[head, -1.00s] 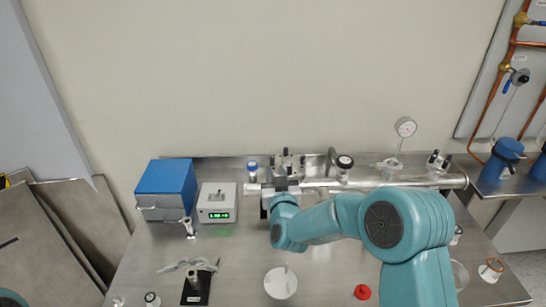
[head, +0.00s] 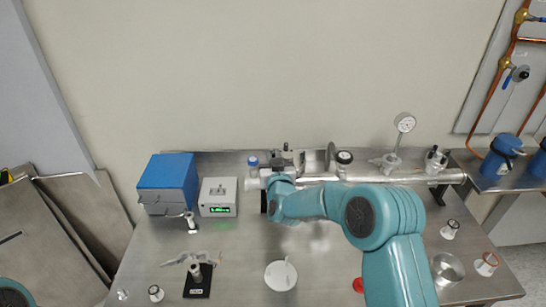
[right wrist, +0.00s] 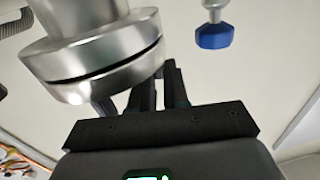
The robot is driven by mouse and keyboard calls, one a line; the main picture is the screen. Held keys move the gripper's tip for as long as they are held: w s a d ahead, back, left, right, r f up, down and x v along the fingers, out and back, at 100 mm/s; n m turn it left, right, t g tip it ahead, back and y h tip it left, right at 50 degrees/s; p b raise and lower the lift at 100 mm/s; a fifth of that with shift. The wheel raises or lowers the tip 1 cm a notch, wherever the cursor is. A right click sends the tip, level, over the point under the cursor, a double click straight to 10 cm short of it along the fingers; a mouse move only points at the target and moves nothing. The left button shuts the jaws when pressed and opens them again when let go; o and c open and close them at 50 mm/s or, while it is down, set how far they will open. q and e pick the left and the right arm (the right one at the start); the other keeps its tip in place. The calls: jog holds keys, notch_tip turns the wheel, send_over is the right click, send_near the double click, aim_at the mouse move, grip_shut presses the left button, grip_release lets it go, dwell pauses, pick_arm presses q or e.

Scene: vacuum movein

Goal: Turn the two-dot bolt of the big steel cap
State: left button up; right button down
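The steel pipe assembly (head: 410,178) lies along the back of the bench. Its left end, with clamp-like metal parts, is partly behind my right arm. In the right wrist view a big round steel cap or flange (right wrist: 95,55) fills the upper left. My right gripper (right wrist: 165,72) has its dark fingers close together beside the cap's rim, and the rim covers part of one finger. I cannot tell whether they hold a bolt. No dot marks are readable. My left gripper is out of view.
A blue box (head: 168,183) and a white meter with a green display (head: 217,197) stand left of the pipe. A gauge (head: 404,123) rises at the right. A white disc (head: 281,276) and a black-based stand (head: 198,281) are in front. A blue knob (right wrist: 215,37) shows beyond the fingers.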

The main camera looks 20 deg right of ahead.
jog(key=m+h, duration=0.1)
jog(key=h+b, duration=0.1)
jog(key=shift+a+f+m+g+h, duration=0.1)
jog(key=shift+a+m+g+h, duration=0.1)
jog(key=shift+m+g+h, duration=0.15)
jog(key=shift+w+a+m+g+h+b, duration=0.15)
jog(key=shift+m+g+h+b, duration=0.3)
jog(key=shift+m+h, duration=0.6)
jog(key=m+g+h, duration=0.2)
jog(key=h, duration=0.1)
jog(key=m+g+h, duration=0.2)
jog(key=g+h, duration=0.1)
jog(key=shift+w+a+m, duration=0.15)
jog(key=shift+m, duration=0.15)
jog(key=shift+m+g+h, duration=0.3)
jog(key=shift+g+h, duration=0.1)
jog(key=shift+r, duration=0.2)
jog(key=c, duration=1.4)
grip_release()
